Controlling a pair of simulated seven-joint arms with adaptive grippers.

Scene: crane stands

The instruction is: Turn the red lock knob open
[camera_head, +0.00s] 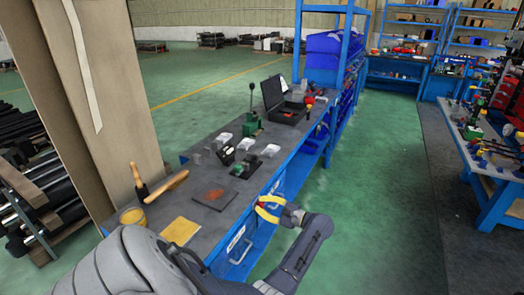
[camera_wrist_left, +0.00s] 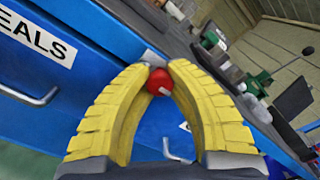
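The red lock knob (camera_wrist_left: 160,82) shows in the left wrist view as a small round red part in front of the blue bench front. My left gripper (camera_wrist_left: 162,72) has two curved yellow ribbed fingers, and their tips close in on the knob from both sides. The fingertips partly cover the knob, and its marking and turn angle cannot be made out. In the head view the left gripper (camera_head: 267,208) is at the bench's front side, below the top edge, with a bit of red between its yellow fingers. My right gripper is not in view.
The blue workbench (camera_head: 238,192) carries a black case (camera_head: 286,104), a green lever device (camera_head: 252,122) and a yellow sheet (camera_head: 180,231). A drawer handle (camera_wrist_left: 36,98) sticks out beside the left gripper. The green floor (camera_head: 375,200) to the right is clear.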

